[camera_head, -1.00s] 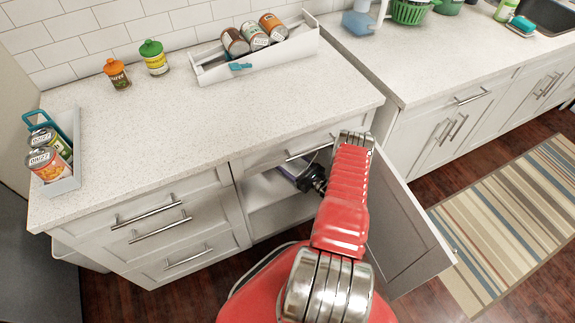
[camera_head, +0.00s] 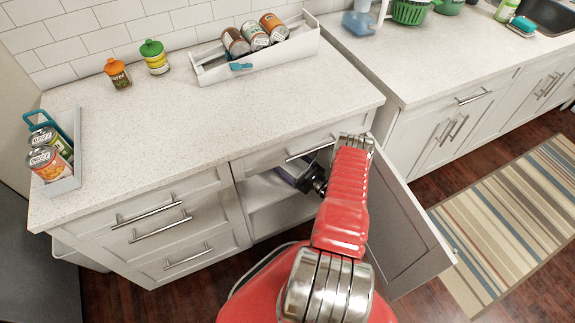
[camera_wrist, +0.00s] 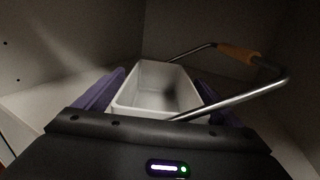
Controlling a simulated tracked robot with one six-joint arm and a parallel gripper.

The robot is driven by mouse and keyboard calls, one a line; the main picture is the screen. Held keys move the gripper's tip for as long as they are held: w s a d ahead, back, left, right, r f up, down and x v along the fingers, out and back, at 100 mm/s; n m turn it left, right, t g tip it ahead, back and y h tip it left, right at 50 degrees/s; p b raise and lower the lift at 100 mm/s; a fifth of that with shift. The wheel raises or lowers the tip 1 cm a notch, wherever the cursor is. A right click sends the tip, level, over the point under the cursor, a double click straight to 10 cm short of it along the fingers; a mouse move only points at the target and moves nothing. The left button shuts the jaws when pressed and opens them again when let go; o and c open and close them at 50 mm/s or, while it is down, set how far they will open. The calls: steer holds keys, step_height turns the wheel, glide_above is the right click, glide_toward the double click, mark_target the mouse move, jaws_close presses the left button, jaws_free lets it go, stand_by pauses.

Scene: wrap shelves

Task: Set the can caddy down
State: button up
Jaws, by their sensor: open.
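The can caddy (camera_wrist: 130,102) is an empty white open-topped box with a metal handle (camera_wrist: 262,97) that has a wooden grip. In the wrist view it is inside the cabinet, and the handle leans over to the right. My gripper (camera_wrist: 158,92) is open, with one purple finger along each side of the caddy. Whether the fingers touch its walls cannot be told. The caddy's underside is hidden. In the head view, the dark wrist and purple fingers reach into the open cabinet (camera_head: 268,219), and the caddy is not clearly visible.
The cabinet door (camera_head: 400,235) stands open right of my arm. Cabinet walls close in around the gripper. On the counter (camera_head: 190,130) are a blue-handled caddy with cans (camera_head: 68,182), a long white caddy with cans (camera_head: 270,62) and two shakers (camera_head: 153,56). The counter's middle is clear.

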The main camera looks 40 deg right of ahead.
steer(key=shift+r, duration=0.1)
steer(key=s, duration=0.3)
steer(key=s+d, duration=0.1)
steer(key=s, duration=0.7)
steer(key=shift+s+d, duration=0.15)
steer(key=shift+s, duration=0.35)
